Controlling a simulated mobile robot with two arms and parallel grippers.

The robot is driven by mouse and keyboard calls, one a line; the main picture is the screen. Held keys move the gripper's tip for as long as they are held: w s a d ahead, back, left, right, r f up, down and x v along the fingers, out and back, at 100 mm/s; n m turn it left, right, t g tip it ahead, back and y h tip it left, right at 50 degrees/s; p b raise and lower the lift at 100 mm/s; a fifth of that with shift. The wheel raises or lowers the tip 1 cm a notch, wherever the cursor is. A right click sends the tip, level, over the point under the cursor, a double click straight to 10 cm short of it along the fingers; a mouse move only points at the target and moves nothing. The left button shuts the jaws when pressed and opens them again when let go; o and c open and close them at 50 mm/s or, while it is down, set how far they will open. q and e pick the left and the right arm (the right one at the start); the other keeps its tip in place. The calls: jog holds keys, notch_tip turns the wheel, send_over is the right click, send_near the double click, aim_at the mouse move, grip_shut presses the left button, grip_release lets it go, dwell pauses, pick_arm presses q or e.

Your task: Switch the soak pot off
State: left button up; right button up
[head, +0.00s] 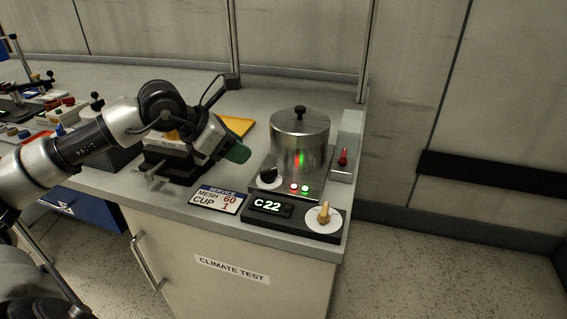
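The soak pot (300,145) is a steel cylinder with a lid and black knob, standing on a base at the right end of the bench. The front of its base carries a black knob (268,176), a lit red lamp (294,188) and a lit green lamp (305,190). A red-tipped lever switch (343,157) sits on a grey box right of the pot. My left gripper (238,153) is left of the pot, apart from it, with a dark green end; whether its fingers are parted is unclear. My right gripper is not in view.
A yellow pad (240,126) and a dark device (172,168) lie near my arm. A metal post (367,50) rises behind.

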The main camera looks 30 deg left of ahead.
aim_at(271, 169)
pick_arm(q)
jog(key=p+x, duration=0.1)
jog(key=x, duration=0.7)
jog(key=shift+d+f, duration=0.2)
jog(key=shift+f, duration=0.1)
jog(key=shift+x, duration=0.85)
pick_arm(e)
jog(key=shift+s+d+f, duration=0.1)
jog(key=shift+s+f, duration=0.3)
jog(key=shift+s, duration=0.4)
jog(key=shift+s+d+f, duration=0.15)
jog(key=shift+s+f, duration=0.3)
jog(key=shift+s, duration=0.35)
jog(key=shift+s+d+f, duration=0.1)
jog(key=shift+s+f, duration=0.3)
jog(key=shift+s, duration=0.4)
pick_arm(q)
jog(key=shift+c, duration=0.3)
jog(key=c, duration=0.6)
